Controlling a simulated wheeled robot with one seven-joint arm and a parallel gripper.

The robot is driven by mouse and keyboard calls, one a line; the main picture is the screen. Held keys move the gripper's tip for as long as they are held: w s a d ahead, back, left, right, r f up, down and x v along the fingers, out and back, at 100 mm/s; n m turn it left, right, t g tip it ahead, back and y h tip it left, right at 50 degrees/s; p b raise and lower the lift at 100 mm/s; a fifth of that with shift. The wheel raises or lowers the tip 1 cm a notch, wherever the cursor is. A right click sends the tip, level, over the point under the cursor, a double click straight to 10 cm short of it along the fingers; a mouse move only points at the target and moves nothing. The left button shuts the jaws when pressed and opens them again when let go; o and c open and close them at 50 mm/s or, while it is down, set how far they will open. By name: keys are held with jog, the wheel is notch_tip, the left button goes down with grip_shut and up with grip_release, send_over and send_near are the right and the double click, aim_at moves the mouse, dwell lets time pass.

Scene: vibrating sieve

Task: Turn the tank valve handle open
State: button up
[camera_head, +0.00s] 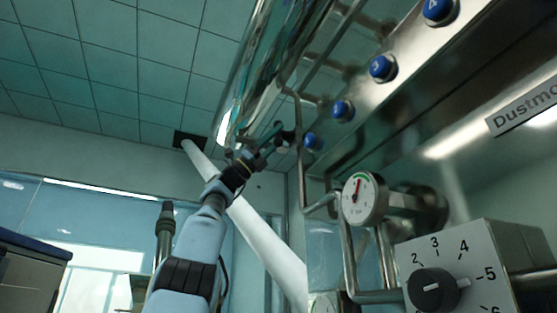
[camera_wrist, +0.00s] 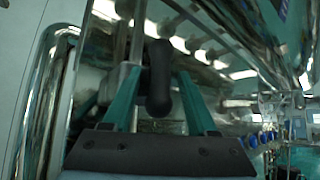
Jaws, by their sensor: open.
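The tank valve handle (camera_wrist: 158,80) is a dark, rounded lever in the middle of the wrist view. It stands between the two teal fingers of my gripper (camera_wrist: 158,72), which are apart. A gap shows on each side of the handle, so the fingers do not appear to touch it. In the head view my gripper (camera_head: 276,132) is raised beside the lower end of the shiny tank (camera_head: 270,60). A small dark part, likely the handle (camera_head: 288,136), shows at the fingertips; its exact fit there is too small to tell.
A metal panel with several blue numbered knobs (camera_head: 383,68) is to the right. A pressure gauge (camera_head: 360,198), steel pipes and a dial box (camera_head: 480,258) are lower right. A white slanting pipe (camera_head: 262,245) passes behind my arm. Open room lies to the left.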

jog(key=b+v, duration=0.4)
jog(key=v, duration=0.6)
jog(key=shift+b, duration=0.35)
jog(key=shift+a+f, duration=0.1)
